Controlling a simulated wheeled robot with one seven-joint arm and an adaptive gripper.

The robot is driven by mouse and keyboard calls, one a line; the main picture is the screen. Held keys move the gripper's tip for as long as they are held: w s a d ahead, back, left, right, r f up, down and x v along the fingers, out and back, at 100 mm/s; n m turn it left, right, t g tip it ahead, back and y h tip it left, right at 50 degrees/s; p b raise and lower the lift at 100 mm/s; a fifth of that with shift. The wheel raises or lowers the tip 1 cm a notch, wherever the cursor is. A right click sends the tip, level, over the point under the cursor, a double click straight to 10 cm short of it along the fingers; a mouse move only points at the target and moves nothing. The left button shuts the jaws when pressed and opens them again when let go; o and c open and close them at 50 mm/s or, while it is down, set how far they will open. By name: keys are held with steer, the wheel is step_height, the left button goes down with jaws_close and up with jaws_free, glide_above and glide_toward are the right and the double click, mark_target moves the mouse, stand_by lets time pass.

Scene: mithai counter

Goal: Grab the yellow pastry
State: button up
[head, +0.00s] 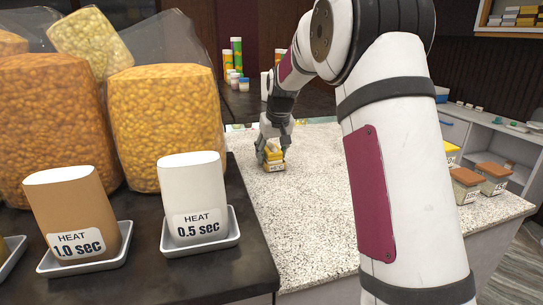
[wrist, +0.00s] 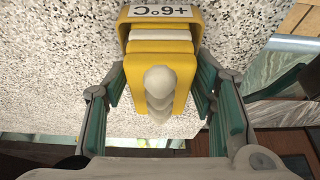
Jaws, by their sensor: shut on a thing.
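The yellow pastry (wrist: 184,62) shows in the wrist view as a yellow block with white layers, round white pieces on its near side and a "+6°C" label. My gripper (wrist: 165,88) has its teal-padded fingers on the left and right sides of it, shut on it. In the head view the yellow pastry (head: 274,160) is small, at the far part of the speckled counter (head: 300,210). My gripper (head: 272,143) comes down on it from above there and hides its upper part. I cannot tell whether the pastry touches the counter.
A brown block (head: 72,205) marked "HEAT 1.0 sec" and a white block (head: 193,190) marked "HEAT 0.5 sec" stand in white dishes on the dark counter at left. Large snack bags (head: 168,125) stand behind. Brown-topped boxes (head: 466,182) sit at right. The speckled counter's middle is clear.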

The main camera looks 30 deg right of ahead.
mark_target(271, 147)
steer(key=shift+r, duration=0.4)
step_height(271, 147, up, 2)
steer(key=shift+r+b, duration=0.1)
steer(key=shift+b, duration=0.35)
steer(key=w+d+b, duration=0.1)
steer(key=w+d, duration=0.1)
steer(key=d, duration=0.2)
steer(key=w+d+r+b, duration=0.1)
steer(key=w+d, duration=0.1)
steer(key=d, duration=0.2)
steer(key=w+d+b, duration=0.1)
steer(key=d, duration=0.4)
steer(key=shift+w+r, duration=0.15)
steer(key=shift+w, duration=0.25)
steer(key=shift+w+d+r+b, duration=0.1)
steer(key=shift+w+d+b, duration=0.05)
steer(key=shift+d, duration=0.25)
steer(key=shift+w+d+r+b, duration=0.1)
steer(key=shift+d+b, duration=0.05)
steer(key=shift+d, duration=0.25)
